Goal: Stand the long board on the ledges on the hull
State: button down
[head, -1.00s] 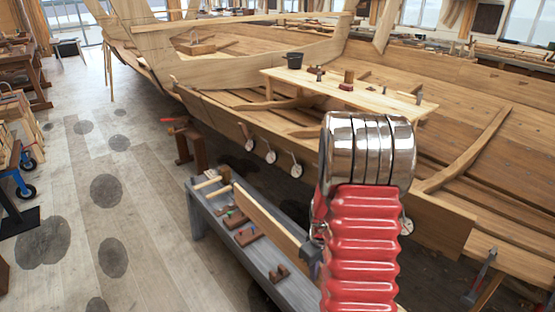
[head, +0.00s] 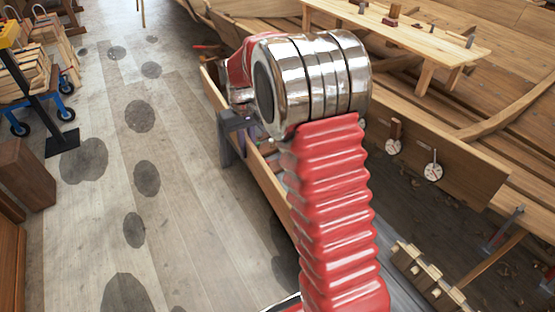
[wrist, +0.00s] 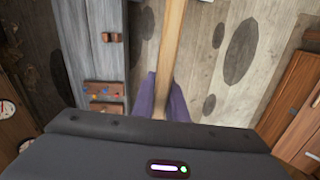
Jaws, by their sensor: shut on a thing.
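The long board (head: 272,190) is a pale, narrow plank held on edge in my gripper (head: 236,122). It runs from upper left to lower right beside my red arm, which hides part of it. In the wrist view the board (wrist: 173,40) passes between the purple fingertips of my gripper (wrist: 163,96), which are shut on it above the floor beside the grey bench. The hull (head: 455,175) stands to the right. Round white-faced pieces (head: 393,146) sit along its lower side plank; I cannot tell whether these are the ledges.
The grey bench (wrist: 92,45) carries small brown blocks (wrist: 104,91). Notched pale wood pieces (head: 430,275) lie at the lower right. A wheeled rack (head: 45,75) and a brown cabinet (head: 25,175) stand left. The spotted floor between is clear.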

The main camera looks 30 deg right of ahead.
jog(key=w+a+r, duration=0.1)
jog(key=a+r, duration=0.3)
jog(key=a, duration=0.2)
jog(key=shift+w+a, duration=0.3)
jog(key=shift+w, duration=0.1)
jog(key=shift+s+r, duration=0.1)
jog(key=shift+s, duration=0.05)
